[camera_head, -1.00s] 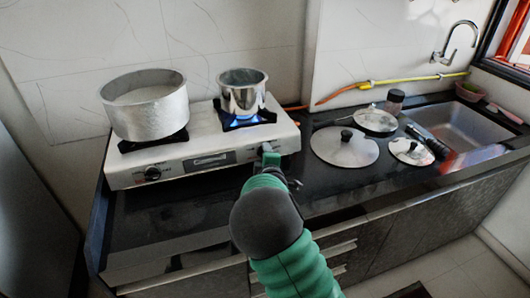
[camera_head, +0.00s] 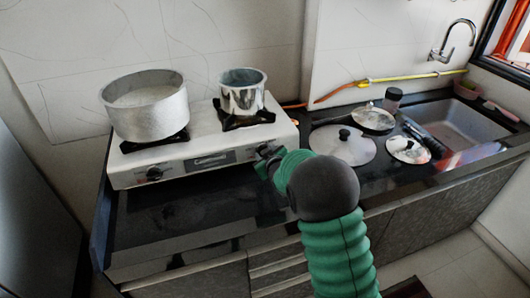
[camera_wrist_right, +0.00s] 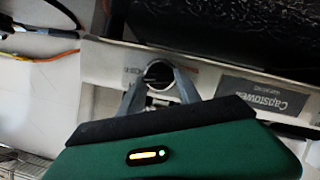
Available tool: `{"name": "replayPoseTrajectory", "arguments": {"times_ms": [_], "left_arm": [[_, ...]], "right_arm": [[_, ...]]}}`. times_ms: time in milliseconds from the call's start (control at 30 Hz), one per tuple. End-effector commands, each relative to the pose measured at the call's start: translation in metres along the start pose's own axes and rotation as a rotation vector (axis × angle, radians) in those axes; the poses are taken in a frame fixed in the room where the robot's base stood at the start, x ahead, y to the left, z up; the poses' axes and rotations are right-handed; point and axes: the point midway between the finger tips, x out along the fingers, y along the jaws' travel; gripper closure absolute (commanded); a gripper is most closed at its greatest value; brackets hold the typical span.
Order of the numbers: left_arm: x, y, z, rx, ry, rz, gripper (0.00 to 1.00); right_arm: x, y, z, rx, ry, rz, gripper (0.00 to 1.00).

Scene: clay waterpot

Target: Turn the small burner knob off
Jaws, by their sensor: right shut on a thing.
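The white two-burner stove (camera_head: 215,140) stands on the black counter. Its right, small burner (camera_head: 243,119) is under a small steel pot (camera_head: 242,92), and no flame shows there. My right gripper (camera_head: 266,158) is at the right knob on the stove's front panel. In the right wrist view my gripper's fingers (camera_wrist_right: 160,86) are shut around the round dark knob (camera_wrist_right: 158,72). The knob is mostly hidden by the gripper in the head view. The left knob (camera_head: 154,174) is free. My left gripper is not in view.
A large pot (camera_head: 147,108) sits on the left burner. Lids (camera_head: 342,146), a dark jar (camera_head: 393,98) and a sink (camera_head: 460,132) are to the right. A yellow-orange hose (camera_head: 390,80) runs along the wall. The counter's front strip is clear.

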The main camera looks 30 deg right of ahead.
Motion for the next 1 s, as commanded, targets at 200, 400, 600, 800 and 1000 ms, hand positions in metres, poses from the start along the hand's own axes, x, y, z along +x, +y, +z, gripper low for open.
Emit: {"name": "replayPoseTrajectory", "arguments": {"times_ms": [200, 400, 600, 800, 1000], "left_arm": [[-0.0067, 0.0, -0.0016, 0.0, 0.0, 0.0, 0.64], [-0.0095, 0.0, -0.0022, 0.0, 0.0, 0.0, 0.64], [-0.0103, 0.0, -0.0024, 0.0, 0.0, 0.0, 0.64], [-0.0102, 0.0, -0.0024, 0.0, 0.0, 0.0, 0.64], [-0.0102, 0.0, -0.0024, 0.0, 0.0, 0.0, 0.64]], "right_arm": [[-0.0002, -0.0006, 0.0052, 0.133, -0.014, -0.032, 1.0], [0.0002, -0.0009, 0.0066, 0.206, -0.015, -0.048, 1.0], [0.0007, -0.0021, 0.0075, 0.234, -0.016, -0.056, 1.0], [0.0007, -0.0024, 0.0082, 0.238, -0.017, -0.057, 1.0], [0.0007, -0.0027, 0.0085, 0.237, -0.018, -0.057, 0.58]]}}
